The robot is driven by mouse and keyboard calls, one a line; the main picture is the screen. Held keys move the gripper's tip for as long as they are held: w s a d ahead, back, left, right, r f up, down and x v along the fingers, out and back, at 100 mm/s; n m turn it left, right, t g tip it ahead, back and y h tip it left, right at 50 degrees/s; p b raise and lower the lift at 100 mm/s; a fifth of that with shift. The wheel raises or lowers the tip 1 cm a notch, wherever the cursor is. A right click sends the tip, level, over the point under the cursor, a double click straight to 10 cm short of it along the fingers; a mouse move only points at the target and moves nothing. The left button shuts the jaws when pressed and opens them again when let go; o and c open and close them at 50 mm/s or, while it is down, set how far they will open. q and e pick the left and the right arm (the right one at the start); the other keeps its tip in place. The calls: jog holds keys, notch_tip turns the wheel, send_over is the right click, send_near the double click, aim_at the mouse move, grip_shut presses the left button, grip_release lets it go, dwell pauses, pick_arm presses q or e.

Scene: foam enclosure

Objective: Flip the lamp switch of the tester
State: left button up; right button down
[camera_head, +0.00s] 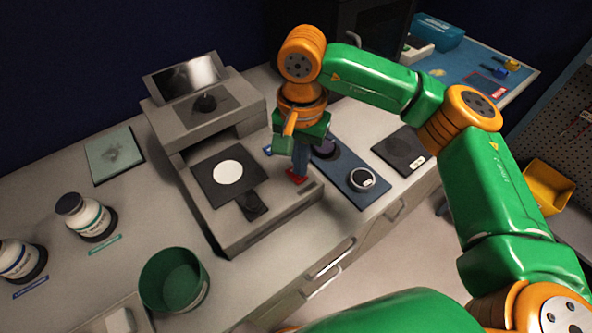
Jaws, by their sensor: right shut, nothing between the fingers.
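The tester (240,232) is a grey bench unit with a tilted screen (187,76), a dark knob on top and a black plate with a white disc (228,172). A small red part (296,176), which looks like the lamp switch, shows at the right of its base. My right gripper (299,171) points down right at this red part and is shut, with nothing held. The gripper partly hides that area, and I cannot tell whether it touches the red part or which way the switch is set. My left gripper is not in view.
A blue-grey tray (345,168) with round pieces and a dark square pad (401,150) lie right of the tester. A green cup (173,279), white jars (82,214) and a pale green pad (113,153) stand left. The bench's front edge is close.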

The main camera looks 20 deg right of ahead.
aim_at(300, 178)
jog(key=shift+f+b, duration=0.85)
jog(key=shift+f, duration=0.1)
dwell(0.9)
notch_tip(300, 178, up, 7)
jog(key=p, duration=0.5)
jog(key=shift+r, duration=0.15)
